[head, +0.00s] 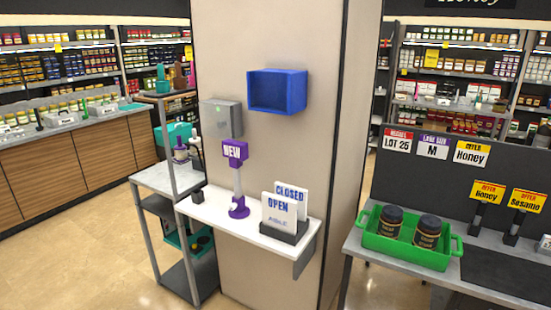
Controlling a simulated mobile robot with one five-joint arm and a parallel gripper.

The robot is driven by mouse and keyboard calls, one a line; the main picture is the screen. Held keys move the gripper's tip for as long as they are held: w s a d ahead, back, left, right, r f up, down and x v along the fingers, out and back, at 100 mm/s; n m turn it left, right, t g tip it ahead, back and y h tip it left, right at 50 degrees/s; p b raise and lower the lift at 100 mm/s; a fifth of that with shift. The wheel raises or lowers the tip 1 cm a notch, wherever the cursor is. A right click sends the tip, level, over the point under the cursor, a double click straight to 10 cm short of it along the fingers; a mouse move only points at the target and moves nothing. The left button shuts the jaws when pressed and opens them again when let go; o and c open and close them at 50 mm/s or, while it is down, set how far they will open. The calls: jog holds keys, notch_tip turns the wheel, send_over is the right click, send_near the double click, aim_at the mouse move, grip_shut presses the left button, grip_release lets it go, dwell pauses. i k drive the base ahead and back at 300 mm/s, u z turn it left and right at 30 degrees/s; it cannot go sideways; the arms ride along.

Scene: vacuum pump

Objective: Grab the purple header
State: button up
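The purple header (234,152) is a small purple sign with "NEW" in white letters. It sits on top of a pale upright post (238,182) whose purple base (239,208) stands on a white wall shelf (222,214). The post looks upright, and the header faces me. My gripper is not in view.
A sign holder (283,233) with "OPEN" and "CLOSED" cards stands right of the post. A small black block (198,196) is left of it. A blue box (278,92) hangs on the pillar above. A green tray (380,243) with two jars is on the right counter.

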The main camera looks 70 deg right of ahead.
aim_at(239, 150)
jog(key=k, duration=0.75)
jog(key=z, duration=0.85)
jog(key=i, duration=1)
jog(key=u, duration=0.05)
